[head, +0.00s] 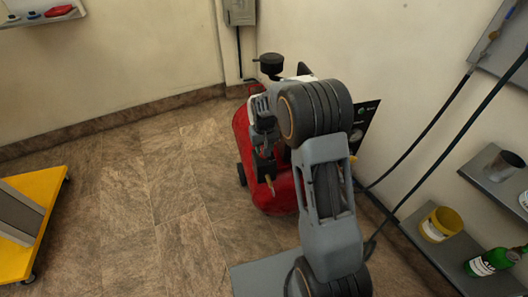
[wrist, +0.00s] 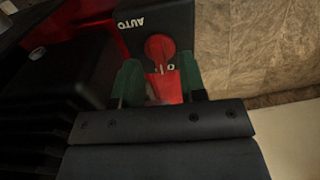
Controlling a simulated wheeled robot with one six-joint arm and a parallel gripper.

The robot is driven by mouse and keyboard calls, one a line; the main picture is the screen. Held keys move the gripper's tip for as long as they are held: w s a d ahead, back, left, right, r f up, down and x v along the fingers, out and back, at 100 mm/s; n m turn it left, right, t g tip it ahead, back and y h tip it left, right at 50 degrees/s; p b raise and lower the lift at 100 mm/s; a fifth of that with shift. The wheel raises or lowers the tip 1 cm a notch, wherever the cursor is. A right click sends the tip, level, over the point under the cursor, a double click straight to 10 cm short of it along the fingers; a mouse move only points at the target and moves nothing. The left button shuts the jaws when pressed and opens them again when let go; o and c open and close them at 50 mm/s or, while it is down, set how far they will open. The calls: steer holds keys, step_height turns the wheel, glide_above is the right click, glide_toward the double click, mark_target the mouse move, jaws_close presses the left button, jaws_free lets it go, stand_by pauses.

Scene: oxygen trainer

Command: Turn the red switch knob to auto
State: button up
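The red switch knob (wrist: 158,47) shows in the wrist view on a black switch box (wrist: 178,15). AUTO is printed upside down at the box's upper left, with a small white mark and an O near the knob's lower end. My gripper (wrist: 159,66) has two green fingers, spread apart with a gap between them. The knob lies in line with this gap, around and just beyond the fingertips; I cannot tell if they touch it. In the head view my arm hides the knob. The red compressor tank (head: 283,195) stands on the floor behind my arm.
A yellow cart (head: 52,188) stands at the left. Shelves at the right carry a yellow tub (head: 440,224), a green bottle (head: 490,262) and a metal cup (head: 504,166). Cables hang on the right wall. The tiled floor (head: 150,190) left of the compressor is clear.

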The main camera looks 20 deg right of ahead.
steer(key=shift+f, duration=0.85)
steer(key=shift+c, duration=0.3)
jaws_close()
